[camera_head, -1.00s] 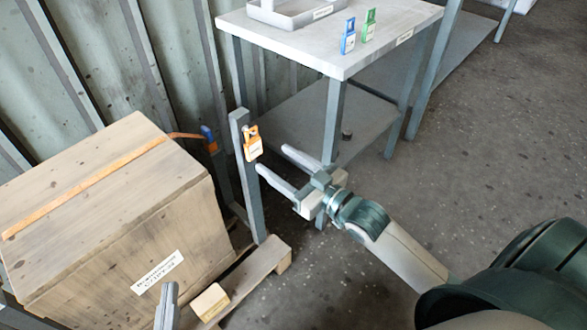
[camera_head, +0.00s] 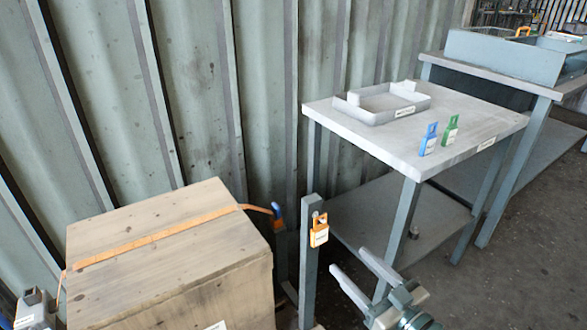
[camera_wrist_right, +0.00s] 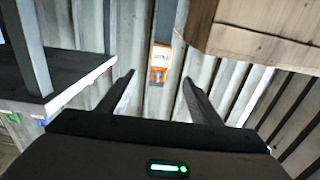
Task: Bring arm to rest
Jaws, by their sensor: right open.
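My right gripper (camera_head: 348,260) is open and empty in the head view, just right of and below an orange padlock-like tag (camera_head: 319,230). The tag hangs at the top of a grey post (camera_head: 309,265). In the right wrist view, my right gripper (camera_wrist_right: 158,80) has its fingers spread. The orange tag (camera_wrist_right: 160,62) shows beyond them in the gap, apart from both fingers. My left gripper is not in view.
A wooden crate (camera_head: 170,260) with an orange strap stands left of the post. A grey table (camera_head: 385,150) behind my right gripper carries a shallow tray (camera_head: 382,103), a blue tag (camera_head: 428,140) and a green tag (camera_head: 450,130). Corrugated wall is behind.

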